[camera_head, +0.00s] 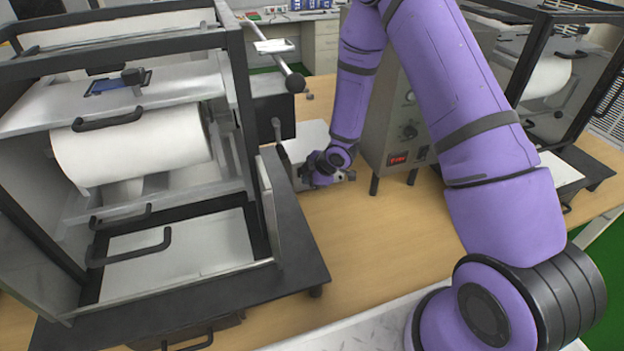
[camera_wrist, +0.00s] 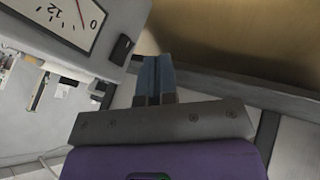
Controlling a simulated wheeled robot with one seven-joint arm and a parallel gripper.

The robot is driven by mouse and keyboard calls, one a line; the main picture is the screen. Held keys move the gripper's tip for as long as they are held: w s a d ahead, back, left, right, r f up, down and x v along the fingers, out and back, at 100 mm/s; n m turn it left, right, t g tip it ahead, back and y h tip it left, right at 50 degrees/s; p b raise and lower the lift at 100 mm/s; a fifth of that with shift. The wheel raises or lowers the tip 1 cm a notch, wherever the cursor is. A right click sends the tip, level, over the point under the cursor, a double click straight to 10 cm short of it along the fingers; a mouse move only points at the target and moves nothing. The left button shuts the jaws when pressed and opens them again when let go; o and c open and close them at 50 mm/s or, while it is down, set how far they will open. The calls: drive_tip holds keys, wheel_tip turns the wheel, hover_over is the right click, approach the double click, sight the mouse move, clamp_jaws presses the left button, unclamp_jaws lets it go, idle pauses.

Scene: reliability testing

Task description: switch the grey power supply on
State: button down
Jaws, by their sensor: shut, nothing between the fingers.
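The grey power supply (camera_head: 302,136) is a low, light grey box on the wooden bench in the head view, partly hidden behind my arm. In the wrist view its front panel (camera_wrist: 108,68) fills the upper left, with a white dial meter (camera_wrist: 60,20) and a small black switch (camera_wrist: 122,48). My gripper (camera_head: 318,174) is at the front of the box in the head view; its fingertips are too small to tell there. In the wrist view my gripper (camera_wrist: 154,62) has its blue-grey fingers together and empty, just right of the switch. I cannot tell whether they touch the panel.
A large framed machine with a white roll (camera_head: 135,150) stands left of the power supply. A tall grey cabinet (camera_head: 385,120) with a knob and a red display stands close on the right. Another framed machine (camera_head: 550,75) is farther right. Bare bench (camera_head: 365,240) lies in front.

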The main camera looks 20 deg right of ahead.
sight(301, 172)
drive_tip(key=v, duration=1)
drive_tip(key=shift+s+f, duration=0.25)
drive_tip(key=shift+f, duration=0.5)
drive_tip(key=shift+f, duration=0.1)
drive_tip(key=w+a+f, duration=0.3)
drive_tip(key=w+f, duration=0.5)
drive_tip(key=shift+w+a+f, duration=0.25)
drive_tip(key=shift+a, duration=0.1)
